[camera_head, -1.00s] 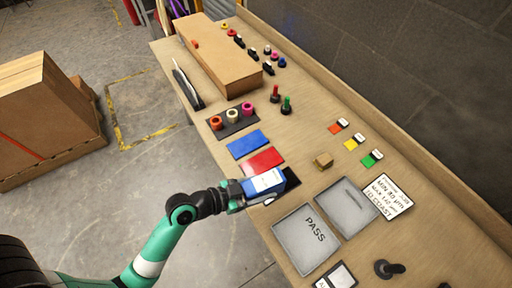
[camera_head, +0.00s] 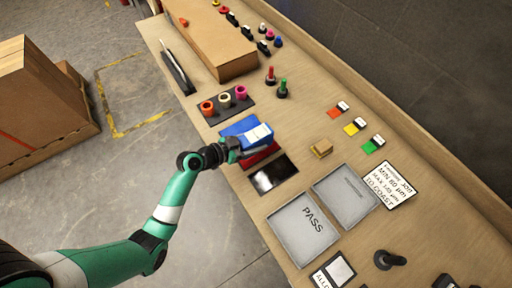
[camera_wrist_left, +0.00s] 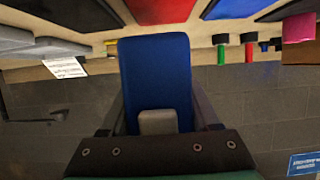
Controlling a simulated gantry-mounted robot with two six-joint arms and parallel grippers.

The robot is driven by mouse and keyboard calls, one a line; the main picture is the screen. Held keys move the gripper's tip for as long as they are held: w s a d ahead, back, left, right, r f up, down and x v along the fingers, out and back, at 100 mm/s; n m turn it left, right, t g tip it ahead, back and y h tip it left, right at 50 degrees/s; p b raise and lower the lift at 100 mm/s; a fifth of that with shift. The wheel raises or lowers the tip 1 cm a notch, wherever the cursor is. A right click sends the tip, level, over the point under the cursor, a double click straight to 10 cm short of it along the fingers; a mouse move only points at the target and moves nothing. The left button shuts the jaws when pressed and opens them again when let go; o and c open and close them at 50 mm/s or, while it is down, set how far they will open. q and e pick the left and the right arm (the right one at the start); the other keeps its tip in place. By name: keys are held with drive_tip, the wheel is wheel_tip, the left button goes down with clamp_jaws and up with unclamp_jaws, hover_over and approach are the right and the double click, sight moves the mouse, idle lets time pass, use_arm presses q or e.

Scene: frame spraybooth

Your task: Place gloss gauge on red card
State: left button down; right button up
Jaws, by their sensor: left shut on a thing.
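The gloss gauge (camera_head: 257,135) is a blue box with a white label on its upper face. My left gripper (camera_head: 231,151) is shut on it. The wrist view shows the blue gauge (camera_wrist_left: 155,75) between the fingers (camera_wrist_left: 158,118). The red card (camera_head: 258,157) lies on the bench, partly hidden by the gauge. In the wrist view the red card (camera_wrist_left: 158,11) shows at the top, beyond the gauge's end. The gauge appears to be above the bench; its exact height is unclear. My right gripper is in neither view.
A blue card (camera_head: 236,126) and a glossy black card (camera_head: 272,174) flank the red card. A dark rack with three coloured rings (camera_head: 224,103) stands beyond the blue card.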

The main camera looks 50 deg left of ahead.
use_arm(q)
drive_tip(key=shift+w+a+f, duration=0.3)
drive_tip(key=shift+w+f, duration=0.25)
drive_tip(key=shift+f, duration=0.15)
drive_tip(key=shift+w+a+f+b, duration=0.15)
drive_tip(key=shift+f+b, duration=0.6)
drive_tip(key=shift+f, duration=0.9)
drive_tip(key=shift+f, duration=0.2)
drive_tip(key=shift+c, duration=0.6)
unclamp_jaws()
drive_tip(key=shift+r, duration=0.1)
